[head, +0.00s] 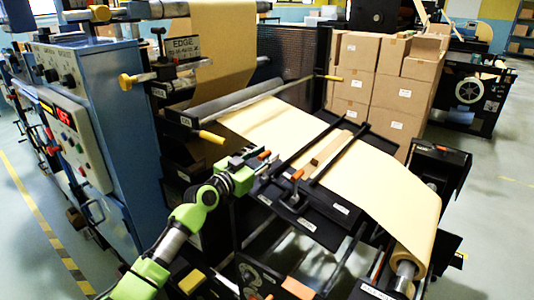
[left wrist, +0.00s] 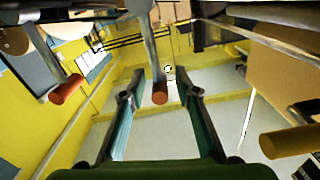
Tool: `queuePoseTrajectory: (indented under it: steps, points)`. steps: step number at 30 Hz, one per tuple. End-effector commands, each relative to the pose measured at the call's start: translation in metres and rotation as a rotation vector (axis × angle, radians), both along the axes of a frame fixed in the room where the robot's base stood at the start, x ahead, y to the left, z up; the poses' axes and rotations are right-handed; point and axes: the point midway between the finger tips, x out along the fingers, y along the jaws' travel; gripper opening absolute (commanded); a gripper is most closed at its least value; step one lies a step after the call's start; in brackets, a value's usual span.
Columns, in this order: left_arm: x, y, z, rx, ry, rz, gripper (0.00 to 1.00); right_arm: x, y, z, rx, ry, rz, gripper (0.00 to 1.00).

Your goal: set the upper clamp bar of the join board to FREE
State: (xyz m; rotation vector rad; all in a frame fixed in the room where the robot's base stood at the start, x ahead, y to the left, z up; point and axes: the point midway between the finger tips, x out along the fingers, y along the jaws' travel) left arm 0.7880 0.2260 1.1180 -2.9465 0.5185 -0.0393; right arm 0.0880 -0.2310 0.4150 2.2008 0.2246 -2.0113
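The join board (head: 318,214) is a dark plate under the cream paper web, crossed by two dark clamp bars. The upper clamp bar (head: 302,145) has an orange-tipped lever (head: 264,155) at its near left end. The lower bar's orange lever (head: 297,175) stands to its right. My left gripper (head: 250,168), on a green arm, is at the upper lever. In the left wrist view, an orange lever tip (left wrist: 160,94) lies between the spread fingers of the gripper (left wrist: 160,82), with gaps both sides. Another orange tip (left wrist: 67,89) is outside, left. My right gripper is not in view.
A yellow-tipped handle (head: 211,137) is close up-left of my gripper; a yellow handle (left wrist: 290,142) also shows at right in the wrist view. The blue control cabinet (head: 100,130) stands left. A paper roll (head: 412,262) hangs at the lower right. Stacked cartons (head: 372,85) stand behind.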

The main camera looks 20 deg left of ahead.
Motion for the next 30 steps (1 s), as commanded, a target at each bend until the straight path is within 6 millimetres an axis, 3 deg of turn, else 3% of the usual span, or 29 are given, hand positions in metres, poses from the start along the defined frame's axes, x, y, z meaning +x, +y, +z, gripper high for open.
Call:
queuePoseTrajectory:
  steps: [13,17,30]
  points:
    - [0.0087,-0.0039,0.0,0.001,0.0,0.0,0.3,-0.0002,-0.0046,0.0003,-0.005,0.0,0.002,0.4]
    - [0.0086,-0.0038,-0.0001,0.001,0.0,0.0,0.0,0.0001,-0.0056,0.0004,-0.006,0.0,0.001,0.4]
    - [0.0072,-0.0068,-0.0016,0.047,-0.016,0.0,0.0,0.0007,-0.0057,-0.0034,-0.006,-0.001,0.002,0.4]
